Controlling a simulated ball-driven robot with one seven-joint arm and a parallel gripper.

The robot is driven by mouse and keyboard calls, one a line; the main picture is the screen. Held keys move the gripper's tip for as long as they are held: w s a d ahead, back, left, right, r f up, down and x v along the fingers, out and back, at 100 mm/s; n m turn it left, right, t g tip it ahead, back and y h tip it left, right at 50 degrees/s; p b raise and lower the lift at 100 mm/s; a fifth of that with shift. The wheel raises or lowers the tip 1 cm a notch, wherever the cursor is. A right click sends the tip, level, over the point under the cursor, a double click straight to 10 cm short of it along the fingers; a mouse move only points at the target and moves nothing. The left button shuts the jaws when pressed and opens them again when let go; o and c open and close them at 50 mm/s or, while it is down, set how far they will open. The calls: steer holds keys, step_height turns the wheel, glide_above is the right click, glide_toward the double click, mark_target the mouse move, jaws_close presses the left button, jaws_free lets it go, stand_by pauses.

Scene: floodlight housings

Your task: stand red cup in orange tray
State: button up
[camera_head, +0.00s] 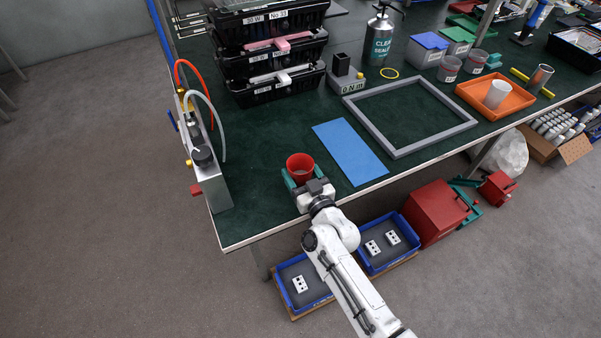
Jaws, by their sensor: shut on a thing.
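The red cup (300,163) is upright near the front left of the green bench, its open rim facing up. My gripper (300,180) is shut on the red cup, with teal fingers on its sides. The gripper hides the cup's lower part, so I cannot tell whether it touches the bench. A white cup (498,94) stands in the tray.
A blue mat (350,151) and a grey frame (452,139) lie between the cup and the tray. A gauge unit (206,165) is at the left edge.

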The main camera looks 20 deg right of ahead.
steer(key=o, duration=1.1)
steer(key=s, duration=1.2)
steer(key=shift+p, duration=0.45)
steer(key=shift+r, duration=0.1)
steer(key=s+d+f+n+g+y, duration=0.1)
steer(key=s+d+f+g, duration=0.1)
steer(key=s+g, duration=1.1)
steer(key=s+f, duration=0.1)
steer(key=s, duration=0.4)
steer(key=shift+s+f+g, duration=0.2)
steer(key=shift+s+g, duration=0.2)
steer(key=shift+o, duration=0.5)
steer(key=s+d+r+m+g+h, duration=0.1)
steer(key=s+d+r+g, duration=0.1)
steer(key=s, duration=0.5)
steer(key=shift+s+d+g, duration=0.35)
steer(key=shift+d+g, duration=0.1)
steer(key=shift+g, duration=0.15)
